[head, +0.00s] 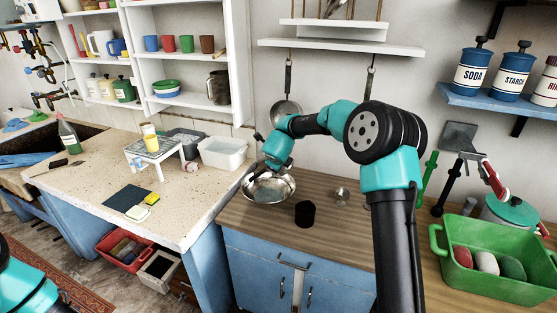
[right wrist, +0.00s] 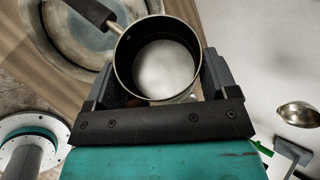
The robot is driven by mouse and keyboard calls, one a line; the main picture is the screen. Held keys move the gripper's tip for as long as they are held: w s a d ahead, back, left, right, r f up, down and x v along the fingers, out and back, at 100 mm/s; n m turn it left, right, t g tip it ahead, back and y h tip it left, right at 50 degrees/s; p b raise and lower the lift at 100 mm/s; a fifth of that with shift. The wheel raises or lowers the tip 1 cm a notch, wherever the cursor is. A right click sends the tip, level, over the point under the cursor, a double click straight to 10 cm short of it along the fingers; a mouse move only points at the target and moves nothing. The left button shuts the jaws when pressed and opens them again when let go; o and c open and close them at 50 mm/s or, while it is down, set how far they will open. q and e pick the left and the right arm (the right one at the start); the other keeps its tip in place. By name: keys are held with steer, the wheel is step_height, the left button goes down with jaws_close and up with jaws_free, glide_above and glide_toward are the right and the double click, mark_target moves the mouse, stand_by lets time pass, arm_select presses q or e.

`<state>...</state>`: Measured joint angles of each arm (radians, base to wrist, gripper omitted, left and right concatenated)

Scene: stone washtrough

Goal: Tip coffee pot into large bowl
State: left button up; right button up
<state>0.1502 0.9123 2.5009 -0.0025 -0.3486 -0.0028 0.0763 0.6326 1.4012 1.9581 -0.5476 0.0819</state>
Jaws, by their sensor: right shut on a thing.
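The large metal bowl (head: 284,190) stands on the wooden counter in the head view. My right gripper (head: 262,166) is just above its back rim in that view. In the right wrist view, my gripper (right wrist: 162,78) is shut around the coffee pot (right wrist: 122,62), a round dark-rimmed metal pot with a black handle at upper left. Its mouth faces the camera and the inside is pale; I cannot tell how far it is tilted. The bowl (right wrist: 62,40) shows beyond the handle. My gripper hides most of the pot in the head view. My left gripper is out of view.
A black cup (head: 305,213) and a small metal cup (head: 342,196) stand right of the bowl. A white basin (head: 222,154) is on the stone top to the left. A green crate (head: 490,275) is at the right. Utensils (head: 286,108) hang on the wall behind.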

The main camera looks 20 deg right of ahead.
mark_target(285, 172)
steer(key=shift+s+d+f+m+t+y, duration=0.1)
steer(key=shift+d+f+m+t+y, duration=0.15)
steer(key=shift+f, duration=0.25)
steer(key=shift+s+d+f+m+t+y, duration=0.1)
steer(key=shift+f+m+y, duration=0.05)
steer(key=shift+f+y, duration=0.3)
steer(key=shift+f, duration=0.1)
steer(key=shift+s+d+f+m+t+y, duration=0.15)
steer(key=shift+f+y, duration=0.1)
steer(key=shift+f, duration=0.3)
steer(key=shift+w+d+f+m+t+y, duration=0.1)
steer(key=shift+d+f+m+t+y, duration=0.1)
steer(key=shift+f, duration=0.35)
steer(key=shift+s+d+f+m+t+y, duration=0.15)
steer(key=shift+f+y, duration=0.1)
steer(key=shift+f, duration=0.3)
steer(key=shift+w+a, duration=0.1)
